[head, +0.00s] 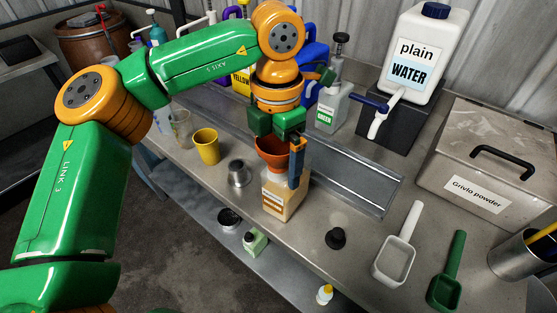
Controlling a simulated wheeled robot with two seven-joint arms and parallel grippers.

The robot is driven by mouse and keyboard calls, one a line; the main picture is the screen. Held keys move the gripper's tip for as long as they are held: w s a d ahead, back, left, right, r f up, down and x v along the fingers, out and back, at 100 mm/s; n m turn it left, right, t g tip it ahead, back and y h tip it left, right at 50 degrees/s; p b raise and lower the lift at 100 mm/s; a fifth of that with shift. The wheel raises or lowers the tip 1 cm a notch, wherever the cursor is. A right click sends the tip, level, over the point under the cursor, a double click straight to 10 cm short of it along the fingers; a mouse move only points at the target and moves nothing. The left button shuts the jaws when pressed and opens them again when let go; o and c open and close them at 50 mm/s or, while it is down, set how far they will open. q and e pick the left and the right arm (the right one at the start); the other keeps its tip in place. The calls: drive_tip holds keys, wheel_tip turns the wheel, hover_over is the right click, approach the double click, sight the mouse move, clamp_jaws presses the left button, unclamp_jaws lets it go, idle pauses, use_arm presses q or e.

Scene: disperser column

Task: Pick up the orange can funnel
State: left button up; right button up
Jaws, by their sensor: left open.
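The orange can funnel (270,160) sits upright at the top of a beige can (282,200) with an orange-striped label, near the front of the metal bench. My left gripper (283,158) reaches down from above over the funnel and is open. One blue finger hangs in front of the funnel's right side and the can's upper right. The other finger is not clearly visible. I cannot tell whether the visible finger touches the funnel. The funnel's spout is hidden. My right gripper is not in view.
A yellow cup (206,147) and a metal cup (238,173) stand left of the can. A black stopper (336,238), a white scoop (397,255) and a green scoop (446,275) lie to the right. A Grivla powder box (470,165) and water jug (425,50) stand behind.

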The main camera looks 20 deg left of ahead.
use_arm(q)
drive_tip(key=shift+s, duration=0.1)
drive_tip(key=shift+r, duration=0.1)
drive_tip(key=shift+c, duration=1.1)
drive_tip(key=c, duration=0.9)
